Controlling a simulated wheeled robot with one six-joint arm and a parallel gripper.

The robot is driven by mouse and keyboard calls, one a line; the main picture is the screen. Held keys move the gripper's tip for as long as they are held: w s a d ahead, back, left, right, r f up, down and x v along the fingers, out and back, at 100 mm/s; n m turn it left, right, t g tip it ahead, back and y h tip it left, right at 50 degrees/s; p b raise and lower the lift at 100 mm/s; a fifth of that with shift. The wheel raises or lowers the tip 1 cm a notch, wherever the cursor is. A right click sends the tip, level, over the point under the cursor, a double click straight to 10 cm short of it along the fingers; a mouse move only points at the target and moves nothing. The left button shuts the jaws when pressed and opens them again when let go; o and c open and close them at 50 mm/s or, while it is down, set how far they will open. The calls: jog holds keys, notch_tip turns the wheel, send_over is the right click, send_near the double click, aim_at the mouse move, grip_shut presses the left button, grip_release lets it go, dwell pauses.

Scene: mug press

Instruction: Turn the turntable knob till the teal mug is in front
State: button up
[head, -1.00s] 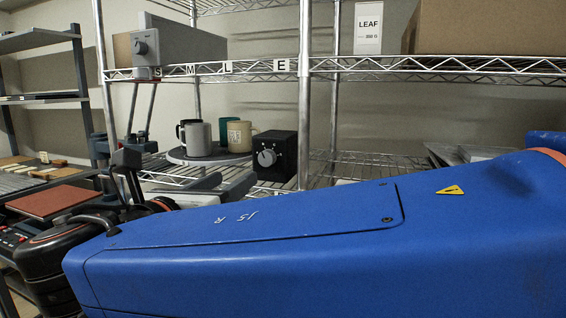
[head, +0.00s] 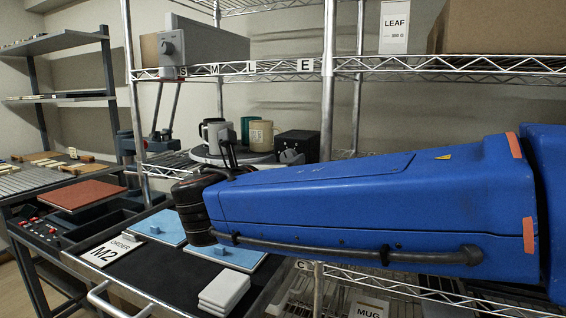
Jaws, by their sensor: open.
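The teal mug (head: 246,124) is at the back of the round grey turntable (head: 200,157), partly hidden behind a beige mug (head: 262,136). A light grey mug (head: 216,134) stands at the left, with what seems to be a dark mug mostly hidden behind it. The turntable knob (head: 289,156) is on the front of a black box (head: 303,143) right of the turntable. My gripper (head: 229,152) shows as small dark fingers in front of the turntable, left of the knob. It is open and looks empty. My blue arm hides the shelf below the knob.
A shelf post (head: 328,80) rises right of the knob box. A grey box with a dial (head: 205,45) sits above.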

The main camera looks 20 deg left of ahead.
jog(key=shift+w, duration=0.15)
jog(key=shift+c, duration=0.3)
jog(key=c, duration=1)
